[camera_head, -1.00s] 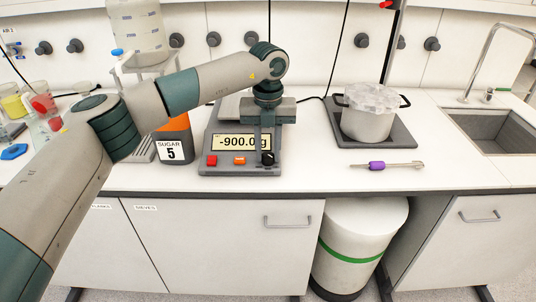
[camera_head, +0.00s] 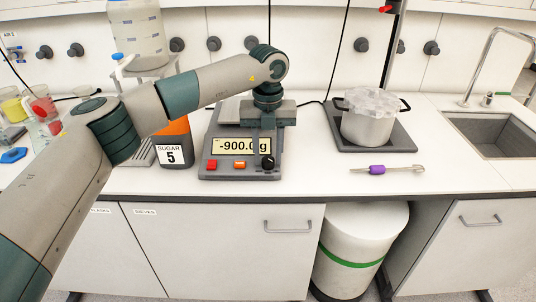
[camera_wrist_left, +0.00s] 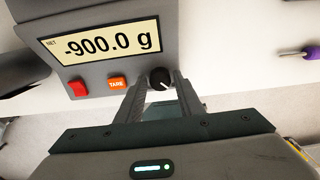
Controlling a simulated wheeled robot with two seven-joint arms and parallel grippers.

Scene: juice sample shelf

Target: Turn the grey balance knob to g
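The balance (camera_head: 207,160) stands on the counter with its display (camera_head: 241,146) reading -900.0 g; the wrist view also shows NET and the letter g on the display (camera_wrist_left: 108,42). Its dark knob (camera_head: 267,162) is at the front right of the panel. In the wrist view the knob (camera_wrist_left: 160,78) is nearly black with a white pointer line slanting to the lower right. In the head view the left gripper (camera_head: 264,145) is over the panel. My right gripper is not in view.
A red button (camera_wrist_left: 78,89) and an orange TARE button (camera_wrist_left: 117,83) sit left of the knob. The sugar container (camera_head: 173,147) stands close left of the balance. A pot (camera_head: 368,125) on a dark plate and a purple-handled tool (camera_head: 377,170) are to the right.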

